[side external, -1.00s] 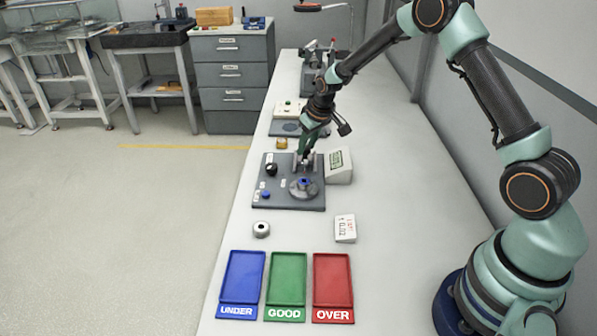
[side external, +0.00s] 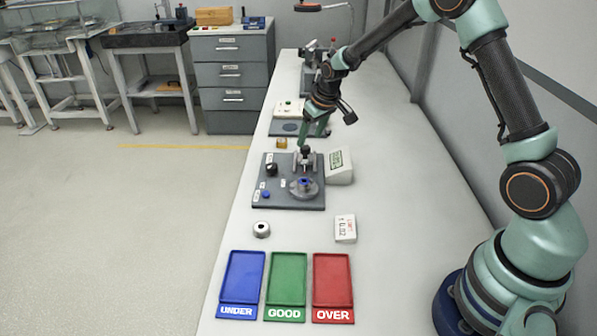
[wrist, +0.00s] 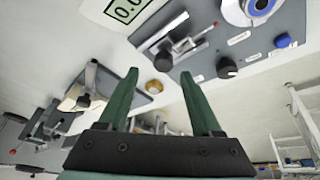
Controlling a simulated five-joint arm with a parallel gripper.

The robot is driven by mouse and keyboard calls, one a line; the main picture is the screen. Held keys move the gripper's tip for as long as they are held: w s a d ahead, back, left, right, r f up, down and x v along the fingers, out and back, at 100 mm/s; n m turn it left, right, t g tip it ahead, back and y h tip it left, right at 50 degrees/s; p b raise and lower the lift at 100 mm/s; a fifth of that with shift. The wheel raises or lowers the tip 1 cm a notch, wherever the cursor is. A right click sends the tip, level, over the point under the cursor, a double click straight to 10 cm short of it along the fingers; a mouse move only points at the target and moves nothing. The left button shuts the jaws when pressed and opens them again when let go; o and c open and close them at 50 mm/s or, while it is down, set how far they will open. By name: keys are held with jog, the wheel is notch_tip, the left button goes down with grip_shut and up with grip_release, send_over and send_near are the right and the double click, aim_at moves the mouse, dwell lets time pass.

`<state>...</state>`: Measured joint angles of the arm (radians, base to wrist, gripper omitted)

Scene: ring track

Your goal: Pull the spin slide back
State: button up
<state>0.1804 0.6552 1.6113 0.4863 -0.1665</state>
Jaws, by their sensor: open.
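The grey fixture plate (side external: 259,203) lies on the bench with a round metal spin station (side external: 304,188) with a blue centre on it. Behind the station is the slide (side external: 305,161) with a dark knob on top; I take it to be the spin slide. In the wrist view the slide (wrist: 172,40) lies near the top, with a red-tipped rod beside it. My gripper (side external: 310,136) is just above and behind the slide, apart from it. In the wrist view my gripper (wrist: 160,82) has its green fingers wide apart, with nothing held.
The plate also bears a black knob (side external: 271,169) and a blue button (side external: 266,195). A display box (side external: 339,167) stands at its right, and a small yellow piece (side external: 282,143) lies behind. A metal ring (side external: 261,229), a sign (side external: 345,228) and three coloured trays (side external: 287,254) are in front.

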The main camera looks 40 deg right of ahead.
jog(key=v, duration=0.8)
jog(key=shift+r, duration=0.1)
jog(key=s+a+r, duration=0.6)
jog(key=s+r, duration=0.3)
jog(key=s, duration=0.2)
jog(key=s+a+t, duration=0.1)
jog(key=s+a, duration=0.2)
jog(key=s, duration=0.8)
jog(key=shift+r+y, duration=0.15)
jog(key=shift+y, duration=0.25)
